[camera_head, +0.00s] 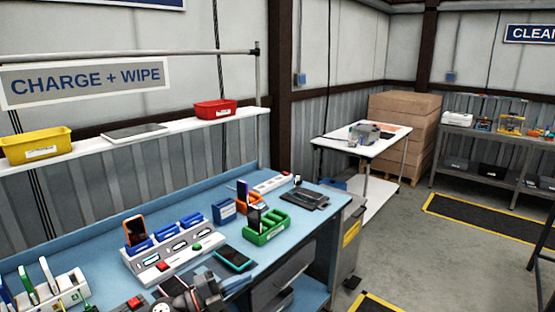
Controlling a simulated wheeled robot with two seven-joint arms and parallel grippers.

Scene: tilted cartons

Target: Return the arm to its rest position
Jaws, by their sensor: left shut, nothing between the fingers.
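My left gripper (208,287) is at the bottom of the head view, over the front part of the blue workbench (300,223). It is dark grey and shut, with nothing in it. A teal-edged phone (233,260) lies on the bench just beyond it. Behind that is a white charging dock (173,251) with blue slots and an orange phone (135,231) standing in its left end. Most of my left arm is cut off by the lower edge. My right gripper is not in view.
A green rack (266,232) holding a dark device stands right of the phone. A white rack (52,292) with upright devices is at lower left. A shelf (190,126) with a yellow bin (36,145) and a red bin (214,109) runs above the bench.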

